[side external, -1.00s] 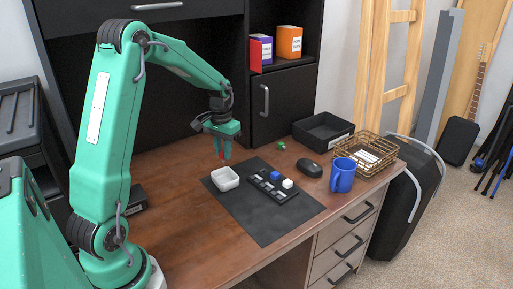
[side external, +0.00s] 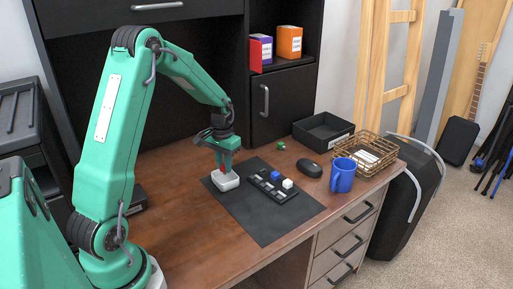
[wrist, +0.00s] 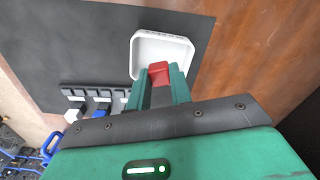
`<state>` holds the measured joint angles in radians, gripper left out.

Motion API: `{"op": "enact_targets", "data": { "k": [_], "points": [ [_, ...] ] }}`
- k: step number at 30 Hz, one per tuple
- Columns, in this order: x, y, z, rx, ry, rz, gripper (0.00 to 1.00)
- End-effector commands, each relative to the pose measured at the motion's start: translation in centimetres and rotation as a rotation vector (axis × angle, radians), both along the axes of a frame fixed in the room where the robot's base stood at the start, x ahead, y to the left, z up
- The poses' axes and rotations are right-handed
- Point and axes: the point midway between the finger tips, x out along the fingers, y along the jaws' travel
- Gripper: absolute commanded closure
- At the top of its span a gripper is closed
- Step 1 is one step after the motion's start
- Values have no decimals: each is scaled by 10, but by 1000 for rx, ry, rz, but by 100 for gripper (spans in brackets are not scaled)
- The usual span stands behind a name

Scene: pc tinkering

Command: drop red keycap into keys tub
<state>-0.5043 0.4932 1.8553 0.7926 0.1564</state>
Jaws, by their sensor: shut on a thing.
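The red keycap (wrist: 158,72) is held between the fingertips of my gripper (wrist: 160,82) in the wrist view. The white keys tub (wrist: 162,46) lies just beyond the fingertips there, and the keycap overlaps its near rim in that view. In the side view my gripper (side external: 223,168) points down over the tub (side external: 226,183), which sits on the left part of the dark mat. The fingers hide part of the tub's far side. The exact height of the keycap over the tub is hard to tell.
A black key strip (side external: 276,190) with a blue and a white keycap lies on the mat (side external: 262,225) right of the tub. Further right are a black mouse (side external: 309,168), a blue mug (side external: 342,175), a wire basket (side external: 366,154) and a black tray (side external: 323,132). A green keycap (side external: 281,146) lies behind.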

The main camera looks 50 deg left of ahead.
Motion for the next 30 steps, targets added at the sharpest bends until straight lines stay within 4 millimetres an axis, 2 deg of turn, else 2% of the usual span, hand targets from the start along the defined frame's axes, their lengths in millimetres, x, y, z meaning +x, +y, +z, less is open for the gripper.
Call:
{"op": "enact_targets", "data": {
  "k": [2,3,6,7,20,30],
  "points": [
    [0,0,0,0,0,0,100],
    [0,0,0,0,0,0,75],
    [0,0,0,0,0,0,56],
    [0,0,0,0,0,0,54],
    [0,0,6,1,-2,0,54],
    [1,0,43,2,-3,0,54]
  ]
}}
